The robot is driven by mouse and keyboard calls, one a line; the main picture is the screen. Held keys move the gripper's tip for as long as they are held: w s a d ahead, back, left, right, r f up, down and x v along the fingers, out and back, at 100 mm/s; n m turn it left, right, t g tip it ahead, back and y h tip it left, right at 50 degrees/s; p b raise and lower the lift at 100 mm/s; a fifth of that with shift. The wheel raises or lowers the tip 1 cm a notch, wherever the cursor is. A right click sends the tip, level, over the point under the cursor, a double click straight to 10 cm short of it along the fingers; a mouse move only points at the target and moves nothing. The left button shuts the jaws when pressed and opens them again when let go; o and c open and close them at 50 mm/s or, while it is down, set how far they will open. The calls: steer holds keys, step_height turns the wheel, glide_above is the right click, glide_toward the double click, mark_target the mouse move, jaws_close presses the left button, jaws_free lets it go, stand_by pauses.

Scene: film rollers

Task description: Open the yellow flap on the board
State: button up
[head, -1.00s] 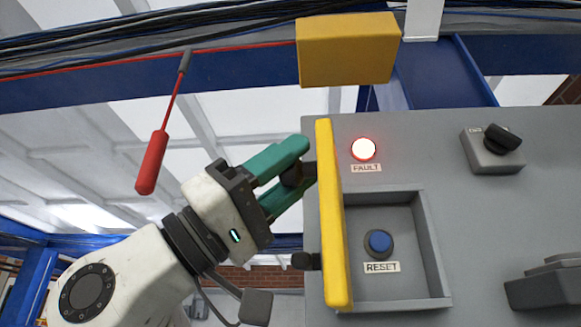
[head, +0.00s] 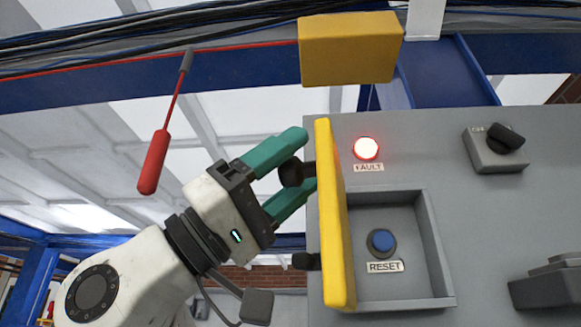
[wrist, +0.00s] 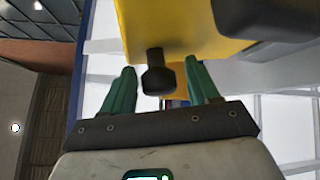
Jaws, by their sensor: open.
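The yellow flap (head: 336,220) stands swung out from the grey board (head: 465,225), seen nearly edge-on at the left of the recess. The recess is uncovered and shows a blue RESET button (head: 381,242). A dark knob (head: 291,172) sticks out from the flap's left face. My gripper (head: 308,160) is open, with its green fingers on either side of the knob and a gap to it. The wrist view also shows the knob (wrist: 158,78) between the spread fingers (wrist: 160,68), with the yellow flap (wrist: 165,25) beyond.
A lit red FAULT lamp (head: 366,148) is above the recess, and a dark rotary switch (head: 497,148) is at the upper right. A yellow box (head: 350,50) is above the board. A red-handled object (head: 155,162) hangs at the left.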

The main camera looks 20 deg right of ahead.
steer(key=shift+a+f, duration=0.1)
steer(key=b+v, duration=0.3)
steer(key=v, duration=0.7)
steer(key=shift+a+f, duration=0.2)
steer(key=shift+a, duration=0.05)
steer(key=shift+w, duration=0.15)
